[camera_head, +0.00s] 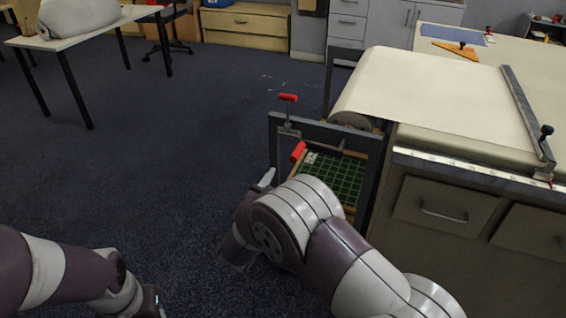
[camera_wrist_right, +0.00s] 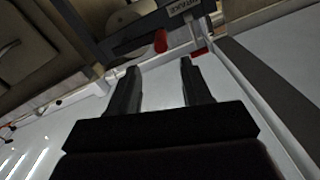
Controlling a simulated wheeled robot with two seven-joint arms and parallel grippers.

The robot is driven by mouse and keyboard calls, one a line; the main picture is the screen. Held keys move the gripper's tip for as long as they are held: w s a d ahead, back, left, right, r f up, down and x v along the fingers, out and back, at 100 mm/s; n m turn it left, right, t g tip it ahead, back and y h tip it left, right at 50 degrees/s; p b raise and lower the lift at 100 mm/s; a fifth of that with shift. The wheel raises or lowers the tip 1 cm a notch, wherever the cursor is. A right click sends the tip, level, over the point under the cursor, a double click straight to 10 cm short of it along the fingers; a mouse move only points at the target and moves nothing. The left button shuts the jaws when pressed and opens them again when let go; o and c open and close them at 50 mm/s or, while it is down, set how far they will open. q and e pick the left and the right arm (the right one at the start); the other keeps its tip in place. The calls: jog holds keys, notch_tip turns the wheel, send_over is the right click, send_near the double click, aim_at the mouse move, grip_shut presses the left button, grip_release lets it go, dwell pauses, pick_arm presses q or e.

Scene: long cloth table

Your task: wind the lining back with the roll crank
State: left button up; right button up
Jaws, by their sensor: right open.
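A cream lining (camera_head: 440,95) lies over the long table and curves down over its left end onto a roll (camera_head: 352,120). A dark frame (camera_head: 325,130) stands at that end. It carries an upright lever with a red grip (camera_head: 288,97), and a second red handle (camera_head: 298,151) sits lower; I cannot tell for sure which is the roll crank. My right gripper is open and empty in the right wrist view (camera_wrist_right: 158,75), with a red handle (camera_wrist_right: 161,41) beyond its fingertips. In the head view my right arm mostly hides it. My left gripper (camera_head: 155,300) is low at the left, barely visible.
A green grid panel (camera_head: 335,178) sits inside the frame. A straight bar with a black knob (camera_head: 530,115) lies across the lining. Drawers (camera_head: 432,203) front the table. The dark carpet (camera_head: 170,150) to the left is clear.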

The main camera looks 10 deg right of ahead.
aim_at(302, 144)
jog(key=b+x, duration=0.1)
jog(key=x, duration=1.1)
jog(key=shift+w+d+b, duration=0.15)
jog(key=shift+w+b, duration=0.1)
jog(key=shift+b, duration=0.1)
jog(key=shift+c, duration=0.4)
grip_shut()
